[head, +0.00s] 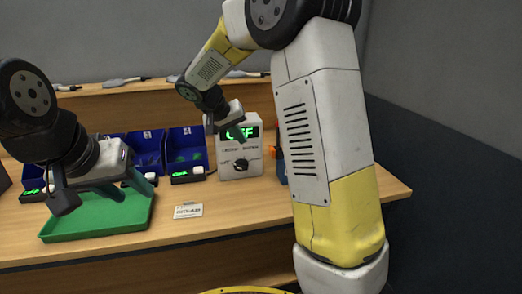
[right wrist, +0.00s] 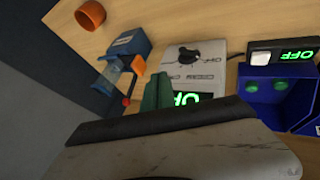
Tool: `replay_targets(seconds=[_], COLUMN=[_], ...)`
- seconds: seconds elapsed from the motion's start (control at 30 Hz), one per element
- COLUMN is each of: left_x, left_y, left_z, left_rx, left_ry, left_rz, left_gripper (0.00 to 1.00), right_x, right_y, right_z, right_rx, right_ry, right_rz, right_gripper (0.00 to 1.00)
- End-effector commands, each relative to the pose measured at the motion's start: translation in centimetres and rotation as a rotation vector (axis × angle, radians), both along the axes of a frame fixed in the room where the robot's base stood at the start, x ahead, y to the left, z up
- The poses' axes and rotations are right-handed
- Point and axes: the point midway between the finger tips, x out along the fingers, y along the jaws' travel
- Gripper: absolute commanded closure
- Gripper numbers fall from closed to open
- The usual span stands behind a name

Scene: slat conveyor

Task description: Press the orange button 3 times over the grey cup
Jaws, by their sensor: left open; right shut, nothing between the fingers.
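A blue dispenser-like device (right wrist: 130,42) with orange parts (right wrist: 138,64) stands beside the white control box in the right wrist view. In the head view only a sliver of it (head: 281,165) shows, as my right arm covers the rest. I cannot tell which orange part is the button. I see no grey cup; an orange-brown cup (right wrist: 90,14) stands farther off. My right gripper (head: 239,131) is shut and empty, in front of the white box's display. Its green fingers (right wrist: 155,93) show in the wrist view. My left gripper (head: 106,196) is open and empty above the green tray.
The white box (head: 239,166) has a black knob and a green display reading OFF. Blue bins (head: 185,142) with small OFF displays stand left of it. A green tray (head: 75,230) and a small label card (head: 188,210) lie in front. The table front right is clear.

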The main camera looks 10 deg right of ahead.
Motion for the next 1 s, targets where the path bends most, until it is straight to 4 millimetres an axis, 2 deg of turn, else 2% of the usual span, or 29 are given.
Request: replay_targets(seconds=[0.17,0.33,0.77,0.9,1.0], left_x=[0.0,0.0,0.0,0.0,0.0], left_y=[0.0,0.0,0.0,0.0,0.0], left_z=[0.0,0.0,0.0,0.0,0.0], left_rx=[0.0,0.0,0.0,0.0,0.0], left_ry=[0.0,0.0,0.0,0.0,0.0], left_rz=[0.0,0.0,0.0,0.0,0.0], left_gripper=[0.57,0.57,0.57,0.57,0.57], right_x=[0.0,0.6,3.9,4.0,4.1], right_y=[-0.1,-0.8,-4.9,-7.1,-8.0], right_z=[-0.1,-1.2,-8.2,-8.0,-8.0], right_rx=[0.0,0.0,-0.002,0.001,0.001], right_ry=[0.0,0.001,0.004,-0.001,-0.001], right_rz=[-0.001,-0.002,-0.002,-0.004,-0.002], right_gripper=[1.0,1.0,1.0,1.0,1.0])
